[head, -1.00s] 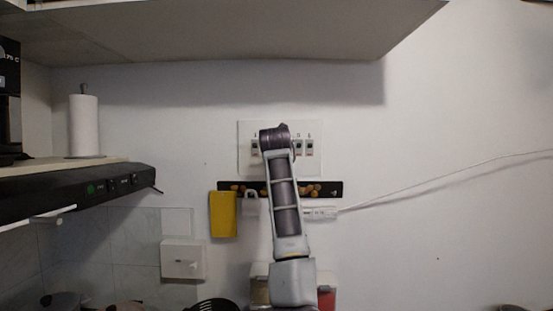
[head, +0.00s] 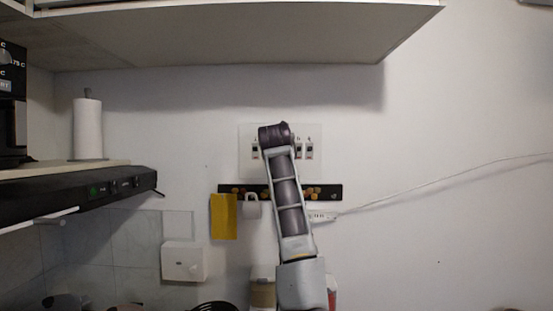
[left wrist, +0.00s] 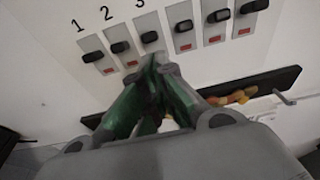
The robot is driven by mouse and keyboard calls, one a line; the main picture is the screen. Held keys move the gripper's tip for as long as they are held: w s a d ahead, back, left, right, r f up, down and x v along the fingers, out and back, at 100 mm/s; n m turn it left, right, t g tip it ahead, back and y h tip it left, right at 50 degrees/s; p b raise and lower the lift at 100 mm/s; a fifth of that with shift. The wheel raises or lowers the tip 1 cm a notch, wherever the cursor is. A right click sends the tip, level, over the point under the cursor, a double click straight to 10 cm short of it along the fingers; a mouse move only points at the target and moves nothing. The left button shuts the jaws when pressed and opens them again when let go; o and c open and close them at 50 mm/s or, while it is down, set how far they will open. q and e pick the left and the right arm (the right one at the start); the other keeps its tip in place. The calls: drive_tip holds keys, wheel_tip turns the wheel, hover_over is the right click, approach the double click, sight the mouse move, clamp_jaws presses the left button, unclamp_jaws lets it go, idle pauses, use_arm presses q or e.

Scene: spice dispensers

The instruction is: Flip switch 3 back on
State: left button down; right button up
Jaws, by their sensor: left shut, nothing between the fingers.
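The white switch panel (head: 246,135) is on the wall in the head view, partly covered by my left arm. In the left wrist view, its dark switches sit in a row, with 1, 2 and 3 numbered. Switch 3 (left wrist: 150,37) is just above my left gripper (left wrist: 162,64), with its lower part close to the fingertips. I cannot tell whether they touch. Switch 2 (left wrist: 120,47) and switch 1 (left wrist: 92,57) are to its left. Red marks show below several switches; the area under switch 3 is partly hidden by the fingers. My left gripper is shut and empty. My right gripper is not in view.
A cabinet (head: 220,40) overhangs above. The wall on the right is mostly clear.

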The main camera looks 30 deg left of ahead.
use_arm(q)
drive_tip(key=v, duration=1)
drive_tip(key=shift+d, duration=0.2)
drive_tip(key=shift+r, duration=0.1)
drive_tip(key=shift+a, duration=0.1)
